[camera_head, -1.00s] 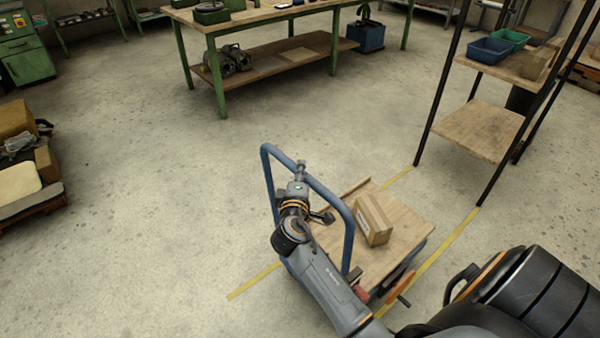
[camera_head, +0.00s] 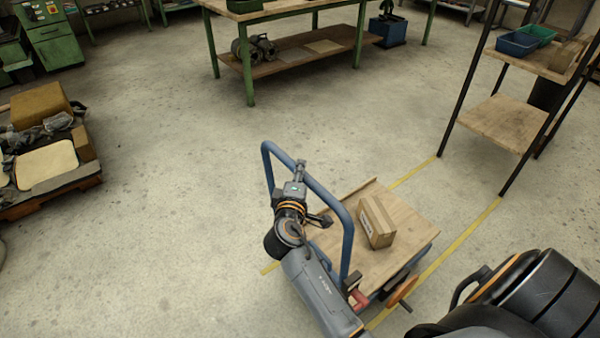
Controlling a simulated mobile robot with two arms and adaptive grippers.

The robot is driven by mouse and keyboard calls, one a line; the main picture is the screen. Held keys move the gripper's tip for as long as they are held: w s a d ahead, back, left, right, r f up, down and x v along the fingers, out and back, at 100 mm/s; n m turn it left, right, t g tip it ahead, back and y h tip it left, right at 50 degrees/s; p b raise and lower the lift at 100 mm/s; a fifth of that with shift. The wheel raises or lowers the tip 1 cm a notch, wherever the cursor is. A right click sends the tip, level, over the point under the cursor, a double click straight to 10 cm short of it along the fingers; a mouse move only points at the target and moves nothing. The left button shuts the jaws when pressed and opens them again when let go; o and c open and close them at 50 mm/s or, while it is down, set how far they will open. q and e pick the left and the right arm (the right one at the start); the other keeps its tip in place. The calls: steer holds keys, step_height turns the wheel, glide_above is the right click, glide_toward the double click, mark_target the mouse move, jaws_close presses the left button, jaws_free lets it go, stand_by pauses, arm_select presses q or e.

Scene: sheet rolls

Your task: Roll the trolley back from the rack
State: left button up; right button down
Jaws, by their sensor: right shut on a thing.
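The trolley (camera_head: 409,219) has a flat wooden deck and a blue tube handle. It stands between two yellow floor lines. A cardboard box (camera_head: 377,222) sits on its deck. My right gripper (camera_head: 301,168) is shut on the trolley's blue handle, at the top bar. The rack (camera_head: 503,121), with dark posts and wooden shelves, stands to the upper right, apart from the trolley. My left gripper is not in view.
Yellow floor lines (camera_head: 462,239) run from the rack past the trolley. A loaded pallet (camera_head: 50,196) is at the left. A green-legged workbench (camera_head: 249,75) stands at the back. The floor between them is clear.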

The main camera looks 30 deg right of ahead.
steer(key=shift+a+f, duration=0.15)
steer(key=shift+a, duration=0.05)
steer(key=c, duration=1.3)
jaws_free()
steer(key=shift+o, duration=0.9)
steer(key=shift+a, duration=0.15)
steer(key=v, duration=0.7)
steer(key=shift+s+a, duration=0.15)
steer(key=shift+s, duration=0.1)
steer(key=s+a+f+g+y, duration=0.2)
steer(key=s+a+f+y, duration=0.1)
steer(key=f, duration=0.8)
steer(key=s+a+f+n+g+y, duration=0.1)
steer(key=s+a+f+y, duration=0.15)
steer(key=f, duration=0.95)
steer(key=s+a+f+g+y, duration=0.2)
steer(key=s+a+f+y, duration=0.1)
steer(key=f, duration=0.8)
steer(key=s+f+m+g+y, duration=0.2)
steer(key=s+f+g, duration=0.1)
steer(key=s+f, duration=1.05)
steer(key=s+d+f+m+g, duration=0.1)
steer(key=s+d+f+m, duration=0.1)
steer(key=s, duration=0.8)
steer(key=s+d+f+m+g, duration=0.2)
steer(key=s+f, duration=0.3)
steer(key=s, duration=0.5)
steer(key=shift+s+m+g, duration=0.3)
steer(key=shift+s+m, duration=0.05)
steer(key=shift+m, duration=0.15)
